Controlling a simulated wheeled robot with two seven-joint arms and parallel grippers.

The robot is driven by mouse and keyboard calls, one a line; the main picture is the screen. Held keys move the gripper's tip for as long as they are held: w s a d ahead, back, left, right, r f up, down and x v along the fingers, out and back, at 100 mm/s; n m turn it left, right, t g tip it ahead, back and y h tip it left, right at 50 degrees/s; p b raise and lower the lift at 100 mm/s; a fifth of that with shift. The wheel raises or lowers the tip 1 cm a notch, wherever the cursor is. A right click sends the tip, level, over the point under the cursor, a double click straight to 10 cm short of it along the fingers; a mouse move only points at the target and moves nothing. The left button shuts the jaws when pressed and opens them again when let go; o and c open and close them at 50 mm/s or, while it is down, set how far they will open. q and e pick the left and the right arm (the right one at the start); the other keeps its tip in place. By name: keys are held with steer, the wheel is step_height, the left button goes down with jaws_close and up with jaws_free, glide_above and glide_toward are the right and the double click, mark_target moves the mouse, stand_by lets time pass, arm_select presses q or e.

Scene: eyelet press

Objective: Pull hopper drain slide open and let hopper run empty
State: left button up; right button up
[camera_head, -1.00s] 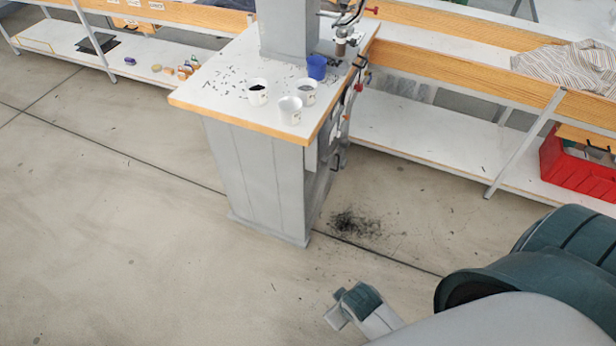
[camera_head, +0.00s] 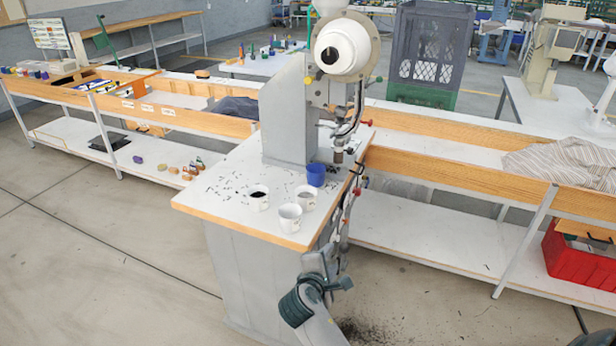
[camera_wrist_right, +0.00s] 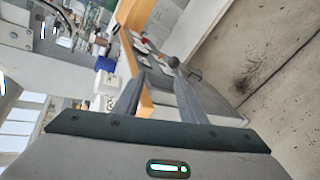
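The press (camera_head: 287,105) stands on a white table with a wooden edge. Its white round head part (camera_head: 341,47) has a dark opening; I take it for the hopper, but I cannot make out its fill. I cannot pick out the drain slide for certain. My right gripper (camera_head: 331,252) is at the table's front right side, below the top and apart from the hopper. In the right wrist view its two fingers (camera_wrist_right: 156,88) stand apart with nothing between them. A dark ball knob (camera_wrist_right: 173,62) shows beyond the fingertips there. My left gripper is not in view.
White cups (camera_head: 290,217), one with dark contents (camera_head: 258,197), and a blue cup (camera_head: 315,174) stand on the press table among scattered dark bits. Dark bits (camera_head: 372,331) lie on the floor. Wooden-edged benches (camera_head: 460,160) flank the press; a red crate (camera_head: 580,255) is at right.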

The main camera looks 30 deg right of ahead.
steer(key=w+a+r+n+t+h, duration=0.1)
steer(key=w+r+n+h, duration=0.1)
steer(key=w+r+n, duration=0.2)
steer(key=w+a+r+n+t+h, duration=0.1)
steer(key=w+r+n+t+h, duration=0.1)
steer(key=w+r, duration=0.7)
steer(key=w+a+r+n+t+h, duration=0.1)
steer(key=w+r+n+h, duration=0.3)
steer(key=r, duration=1.5)
steer(key=w+n+t, duration=0.1)
steer(key=w+n, duration=0.2)
steer(key=shift+w, duration=0.3)
steer(key=shift+r, duration=0.1)
